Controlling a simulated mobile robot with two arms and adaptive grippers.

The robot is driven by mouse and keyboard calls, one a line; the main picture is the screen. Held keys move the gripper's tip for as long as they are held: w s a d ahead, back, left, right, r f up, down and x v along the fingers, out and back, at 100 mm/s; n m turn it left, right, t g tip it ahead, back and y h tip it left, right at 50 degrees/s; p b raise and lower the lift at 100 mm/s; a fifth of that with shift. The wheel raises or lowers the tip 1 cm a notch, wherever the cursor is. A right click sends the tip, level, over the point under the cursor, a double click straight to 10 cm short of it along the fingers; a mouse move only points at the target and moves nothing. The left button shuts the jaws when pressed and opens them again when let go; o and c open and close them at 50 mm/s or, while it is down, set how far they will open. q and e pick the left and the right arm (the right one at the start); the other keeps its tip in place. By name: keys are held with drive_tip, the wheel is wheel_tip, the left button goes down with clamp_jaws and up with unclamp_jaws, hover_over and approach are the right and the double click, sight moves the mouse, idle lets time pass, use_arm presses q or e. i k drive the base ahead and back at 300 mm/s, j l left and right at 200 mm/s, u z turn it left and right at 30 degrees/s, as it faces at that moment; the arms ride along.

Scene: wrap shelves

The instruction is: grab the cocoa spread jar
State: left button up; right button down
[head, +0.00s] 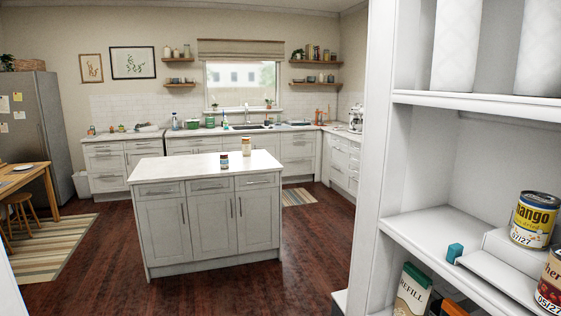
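Two small jars stand upright on the white kitchen island (182,170) across the room. The nearer jar (224,160) has a blue and white label and shows some brown. The farther jar (246,147) is brownish with a pale lid. Both are too small to read, so I cannot tell which is the cocoa spread jar. Neither of my grippers is in view.
A white shelf unit (375,150) stands close on the right, with a mango can (535,219), another can (552,280), a teal block (454,252) and a refill carton (411,292). Dark wooden floor (100,256) lies open around the island. A wooden table (28,179) stands left.

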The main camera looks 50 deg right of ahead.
sight(223, 160)
drive_tip(key=z, duration=1.25)
drive_tip(key=u, duration=0.25)
drive_tip(key=i+z, duration=0.1)
drive_tip(key=i, duration=0.95)
drive_tip(key=i+z, duration=0.1)
drive_tip(key=i, duration=0.9)
drive_tip(key=i+j+z, duration=0.1)
drive_tip(key=i, duration=0.95)
drive_tip(key=i+z, duration=0.25)
drive_tip(key=i, duration=0.2)
drive_tip(key=i+z, duration=0.25)
drive_tip(key=i, duration=0.25)
drive_tip(key=i+j+z, duration=0.25)
drive_tip(key=i, duration=0.2)
drive_tip(key=i+j+z, duration=0.1)
drive_tip(key=i+z, duration=0.15)
drive_tip(key=i, duration=0.2)
drive_tip(key=i+l+z, duration=0.3)
drive_tip(key=i+z, duration=0.6)
drive_tip(key=i, duration=0.2)
drive_tip(key=i+z, duration=0.45)
drive_tip(key=i, duration=0.15)
drive_tip(key=u, duration=0.45)
drive_tip(key=i+u, duration=0.1)
drive_tip(key=u, duration=0.75)
drive_tip(key=i+l+u, duration=0.1)
drive_tip(key=u, duration=2.35)
